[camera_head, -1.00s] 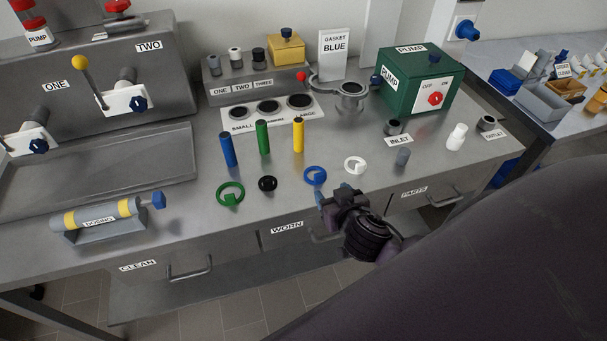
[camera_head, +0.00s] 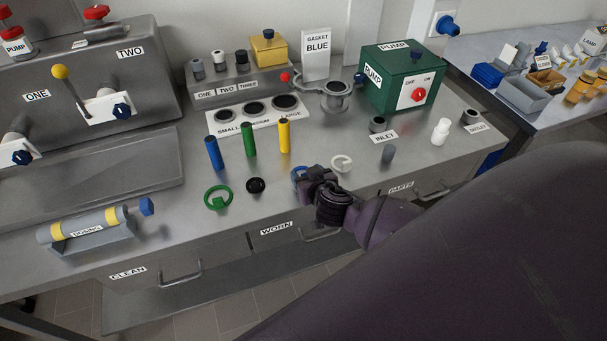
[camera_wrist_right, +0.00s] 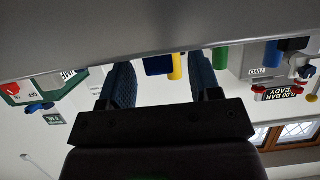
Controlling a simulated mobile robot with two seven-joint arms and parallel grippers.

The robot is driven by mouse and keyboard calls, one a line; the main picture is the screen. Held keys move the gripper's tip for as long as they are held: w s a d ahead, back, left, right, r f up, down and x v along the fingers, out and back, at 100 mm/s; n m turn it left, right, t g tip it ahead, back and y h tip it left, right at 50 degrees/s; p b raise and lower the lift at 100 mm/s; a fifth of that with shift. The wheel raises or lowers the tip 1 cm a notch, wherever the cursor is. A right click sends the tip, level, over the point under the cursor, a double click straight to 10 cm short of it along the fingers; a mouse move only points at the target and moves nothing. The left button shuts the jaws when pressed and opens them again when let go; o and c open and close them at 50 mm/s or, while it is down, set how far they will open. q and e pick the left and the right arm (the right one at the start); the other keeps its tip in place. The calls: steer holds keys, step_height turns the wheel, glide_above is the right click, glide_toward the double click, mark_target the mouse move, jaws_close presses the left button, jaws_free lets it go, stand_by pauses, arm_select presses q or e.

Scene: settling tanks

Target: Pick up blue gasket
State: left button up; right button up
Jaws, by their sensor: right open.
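The blue gasket (camera_head: 296,173) lies on the steel bench top, between the black ring and the white ring in the head view. My right gripper (camera_head: 306,183) is right at it, and hides much of its right and near side. I cannot tell whether they touch. In the right wrist view the two dark fingers of this gripper (camera_wrist_right: 163,85) stand apart. A dark blue shape and a yellow peg show between them; I cannot tell if the blue shape is the gasket. A card reading "GASKET BLUE" (camera_head: 317,54) stands at the back. My left gripper is not in view.
A black ring (camera_head: 255,185) and a green ring (camera_head: 218,197) lie to the left, a white ring (camera_head: 342,163) to the right. Blue (camera_head: 213,153), green (camera_head: 249,140) and yellow (camera_head: 284,136) pegs stand behind.

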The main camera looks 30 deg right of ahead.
steer(key=shift+w+d+f, duration=0.15)
steer(key=shift+w+f, duration=0.1)
steer(key=shift+w, duration=0.25)
steer(key=shift+c, duration=0.3)
steer(key=c, duration=0.9)
steer(key=shift+r, duration=0.1)
steer(key=shift+c, duration=0.2)
